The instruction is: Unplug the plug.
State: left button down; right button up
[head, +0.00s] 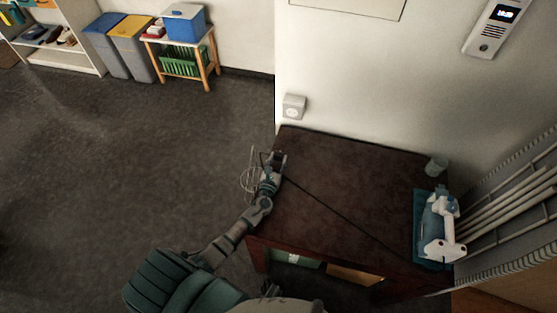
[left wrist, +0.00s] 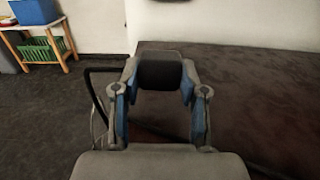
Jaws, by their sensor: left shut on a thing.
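My left gripper (head: 277,160) is over the left edge of the dark table. It is shut on the dark plug, a black block (left wrist: 160,73) between the blue-padded fingers in the left wrist view. A black cord (head: 335,206) runs from the gripper across the table toward a white and blue appliance (head: 438,228) on the right. The cord also bends beside the left finger in the wrist view (left wrist: 88,80). The white wall socket (head: 293,107) is above the table's back left corner. The plug is apart from it, and the socket's face shows bare. My right gripper is not seen.
The brown table (head: 340,165) is mostly clear. A small cup (head: 436,166) stands at its back right, near a radiator (head: 520,205). A wire basket (head: 250,180) is by the left edge. Bins (head: 130,45) and a stand (head: 183,60) are far left; floor between is open.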

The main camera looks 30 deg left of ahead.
pick_arm(q)
jog(key=c, duration=1)
grip_release()
jog(key=o, duration=0.5)
jog(key=shift+c, duration=0.2)
jog(key=shift+d+r, duration=0.1)
jog(key=shift+d, duration=0.1)
jog(key=shift+s, duration=0.1)
jog(key=v, duration=1.2)
